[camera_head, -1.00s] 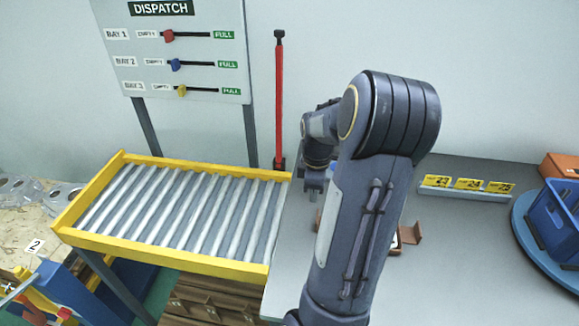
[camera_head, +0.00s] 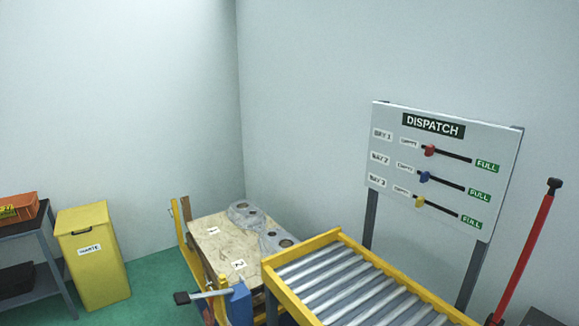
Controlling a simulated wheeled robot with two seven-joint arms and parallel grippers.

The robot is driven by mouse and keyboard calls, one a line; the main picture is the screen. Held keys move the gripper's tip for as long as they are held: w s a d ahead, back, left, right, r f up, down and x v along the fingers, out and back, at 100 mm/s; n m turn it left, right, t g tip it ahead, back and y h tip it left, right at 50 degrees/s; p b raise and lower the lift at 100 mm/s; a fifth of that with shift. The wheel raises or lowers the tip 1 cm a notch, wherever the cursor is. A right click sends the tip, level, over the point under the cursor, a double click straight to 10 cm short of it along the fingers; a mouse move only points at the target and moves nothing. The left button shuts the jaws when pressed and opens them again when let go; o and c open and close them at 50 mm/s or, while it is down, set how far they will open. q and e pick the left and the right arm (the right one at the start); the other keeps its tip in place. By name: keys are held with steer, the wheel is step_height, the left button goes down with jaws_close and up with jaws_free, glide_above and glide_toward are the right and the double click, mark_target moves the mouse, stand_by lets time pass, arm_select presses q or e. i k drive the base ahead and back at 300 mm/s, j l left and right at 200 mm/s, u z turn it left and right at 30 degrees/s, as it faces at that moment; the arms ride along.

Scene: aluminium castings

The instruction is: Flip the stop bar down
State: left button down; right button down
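The red bar with a black knob on top, which I take for the stop bar (camera_head: 524,252), stands raised at the far right, beside the dispatch board. It looks slanted because the view is tilted. Its foot is at the bottom edge and only partly in view. The roller conveyor (camera_head: 335,235) with its yellow frame is to the left of the bar, cut off by the bottom edge. Neither of my grippers is in view, so what they hold cannot be seen.
The dispatch board (camera_head: 390,112) stands behind the conveyor. A pallet (camera_head: 205,240) with grey castings (camera_head: 245,213) stands left of it, near a black-handled lever (camera_head: 203,295). A yellow waste bin (camera_head: 92,270) and a shelf (camera_head: 45,275) are at the left. Green floor lies between.

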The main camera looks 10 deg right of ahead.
mark_target(554, 183)
steer(key=z, duration=1.75)
steer(key=j+u, duration=0.25)
steer(key=i+j+u, duration=0.2)
steer(key=j, duration=0.15)
steer(key=i+j+u, duration=0.1)
steer(key=j+u, duration=0.15)
steer(key=i+j, duration=0.2)
steer(key=i, duration=0.2)
steer(key=z, duration=0.05)
